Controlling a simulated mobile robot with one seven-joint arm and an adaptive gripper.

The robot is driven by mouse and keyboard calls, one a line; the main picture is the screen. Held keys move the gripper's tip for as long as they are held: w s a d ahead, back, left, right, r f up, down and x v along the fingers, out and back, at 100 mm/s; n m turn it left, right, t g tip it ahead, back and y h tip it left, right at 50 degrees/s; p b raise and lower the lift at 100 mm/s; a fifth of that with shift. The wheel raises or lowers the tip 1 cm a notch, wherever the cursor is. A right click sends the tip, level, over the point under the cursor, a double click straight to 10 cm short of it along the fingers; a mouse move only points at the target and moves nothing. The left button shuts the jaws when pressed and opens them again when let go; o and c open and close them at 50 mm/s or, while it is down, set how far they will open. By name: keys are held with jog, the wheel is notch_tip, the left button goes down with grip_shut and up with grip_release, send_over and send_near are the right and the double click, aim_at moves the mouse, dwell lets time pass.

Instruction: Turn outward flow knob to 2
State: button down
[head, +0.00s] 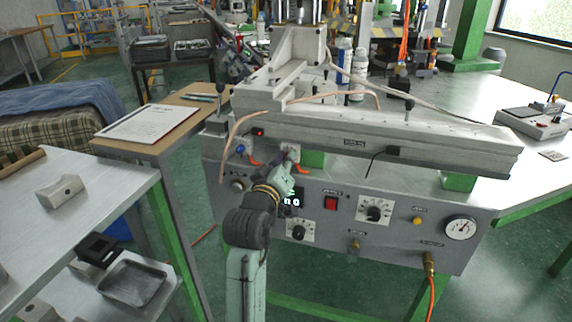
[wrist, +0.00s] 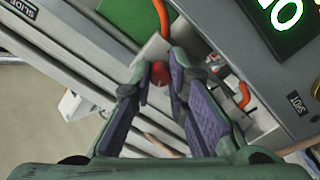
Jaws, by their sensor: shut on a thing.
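In the wrist view, my gripper (wrist: 160,76) has its two purple-padded fingers closed around a small round red knob (wrist: 159,72). The knob sits at a small light-grey block under the machine's long beam, with orange tubes beside it. In the head view, my gripper (head: 289,156) reaches up to this block and hides the red knob. A blue knob (head: 240,149) shows on a similar block to the left, clear of my gripper. No name or number scale is readable on the red knob, so its setting cannot be told.
The machine's front panel (head: 335,236) carries a lit display (head: 291,198), a red switch (head: 331,203), a dial (head: 375,210), a lower dial (head: 299,231) and a gauge (head: 460,228). Orange tubes (wrist: 162,17) run close to my fingers. The long beam (head: 400,140) overhangs the panel.

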jog(key=shift+f+m+b, duration=0.1)
jog(key=shift+m+b, duration=0.5)
jog(key=shift+m, duration=0.7)
jog(key=c, duration=1.6)
grip_release()
jog(key=shift+o, duration=0.2)
jog(key=v, duration=1.2)
jog(key=shift+a, duration=0.1)
